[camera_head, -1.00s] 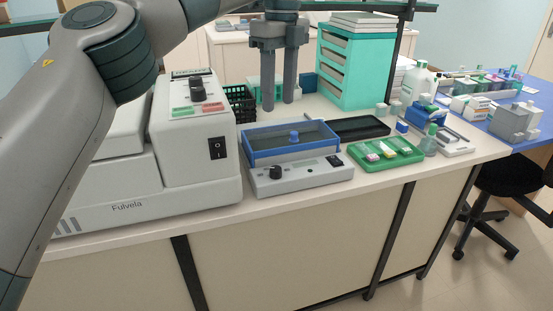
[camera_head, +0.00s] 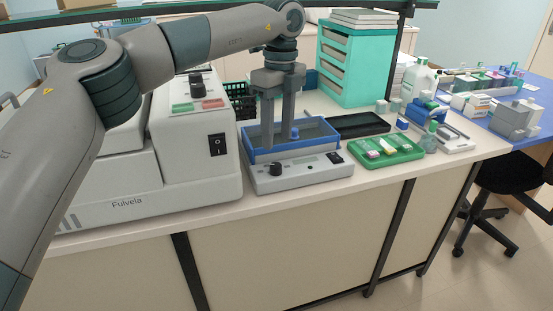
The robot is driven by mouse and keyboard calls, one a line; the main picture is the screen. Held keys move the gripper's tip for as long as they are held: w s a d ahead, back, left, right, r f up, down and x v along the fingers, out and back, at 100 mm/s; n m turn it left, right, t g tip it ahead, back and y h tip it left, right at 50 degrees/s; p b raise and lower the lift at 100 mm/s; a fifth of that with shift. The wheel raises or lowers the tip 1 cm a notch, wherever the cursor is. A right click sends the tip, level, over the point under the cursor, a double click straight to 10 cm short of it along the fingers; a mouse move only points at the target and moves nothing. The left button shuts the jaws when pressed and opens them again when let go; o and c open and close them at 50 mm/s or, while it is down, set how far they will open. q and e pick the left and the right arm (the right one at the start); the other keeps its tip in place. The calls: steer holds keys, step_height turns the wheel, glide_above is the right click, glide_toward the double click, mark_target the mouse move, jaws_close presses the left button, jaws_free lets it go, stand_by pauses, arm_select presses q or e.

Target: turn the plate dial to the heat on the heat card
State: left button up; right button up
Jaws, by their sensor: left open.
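The plate is a light grey unit (camera_head: 312,178) on the bench, with a black dial (camera_head: 275,169) at the left of its front panel and a small black switch beside the panel's right end. A blue-rimmed bath (camera_head: 325,146) sits on top of it. My left gripper (camera_head: 277,144) points down with its two fingers apart and empty. In the picture its tips overlap the left part of the bath, just above the dial; it does not touch the dial. I cannot make out a heat card. My right gripper is not in view.
A large white machine (camera_head: 200,165) with its own knob and switch stands close on the left. A black tray (camera_head: 358,125) and a green tray (camera_head: 400,158) with small items lie to the right. A teal drawer unit (camera_head: 357,65) stands behind. The bench's front edge is clear.

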mark_target(276, 165)
arm_select(q)
step_height(276, 165, down, 7)
steer(key=shift+s+a+r, duration=0.1)
steer(key=shift+s+r, duration=0.05)
steer(key=shift+r, duration=0.05)
steer(key=shift+f+p, duration=0.3)
steer(key=shift+f, duration=0.25)
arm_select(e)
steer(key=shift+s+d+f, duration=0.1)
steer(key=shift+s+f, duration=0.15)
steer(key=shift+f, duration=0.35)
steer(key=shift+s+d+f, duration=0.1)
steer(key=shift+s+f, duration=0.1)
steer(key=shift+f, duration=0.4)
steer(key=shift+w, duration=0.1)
arm_select(q)
steer(key=c, duration=1)
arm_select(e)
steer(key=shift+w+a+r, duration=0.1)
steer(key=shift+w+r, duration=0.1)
